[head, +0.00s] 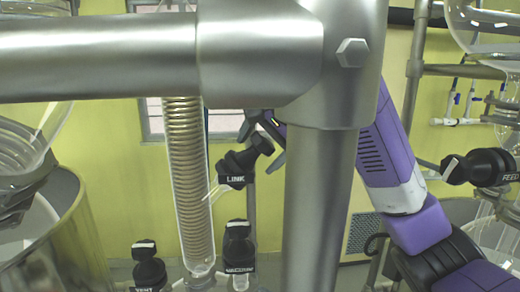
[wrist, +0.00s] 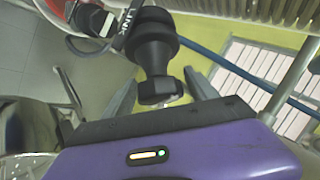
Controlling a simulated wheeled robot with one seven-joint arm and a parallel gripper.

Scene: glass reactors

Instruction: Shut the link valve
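The link valve (head: 240,165) is a black knob with a white LINK label, in the middle of the head view beside a coiled glass column. Its knob end tilts up to the right. In the wrist view the link valve (wrist: 155,45) points toward my gripper's palm. My gripper (head: 262,141) is at the knob end, partly hidden by the steel post. In the wrist view my gripper (wrist: 162,80) has its grey fingers apart, one on each side of the knob, with gaps visible. It looks open; contact with the knob is not visible.
A thick steel frame post (head: 318,210) stands in front of my arm, under a crossbar (head: 100,57). Other black valves are the vent valve (head: 148,268) and one below the link valve (head: 238,248). The feed valve (head: 485,167) is at right. A steel vessel (head: 70,245) is at left.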

